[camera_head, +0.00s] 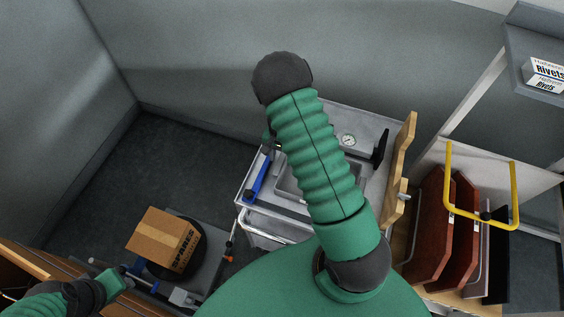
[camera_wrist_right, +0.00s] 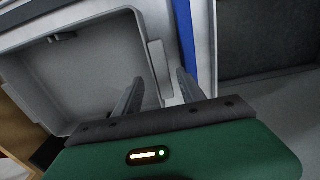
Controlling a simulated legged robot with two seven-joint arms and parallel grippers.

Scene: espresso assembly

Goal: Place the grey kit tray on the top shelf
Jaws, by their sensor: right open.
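The grey kit tray (camera_head: 288,184) lies on the light cart top, partly hidden behind my right arm in the head view. A grey upper shelf (camera_head: 516,62) shows at the far right. My left gripper (camera_head: 118,281) is low at the left; its fingers are unclear.
A rivets box (camera_head: 545,75) sits on the upper shelf. A blue-handled tool (camera_head: 258,180) lies left of the tray, and a round gauge (camera_head: 348,140) behind it. Brown panels (camera_head: 432,225) and a yellow handle (camera_head: 482,222) stand at right. A cardboard box (camera_head: 163,240) is lower left.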

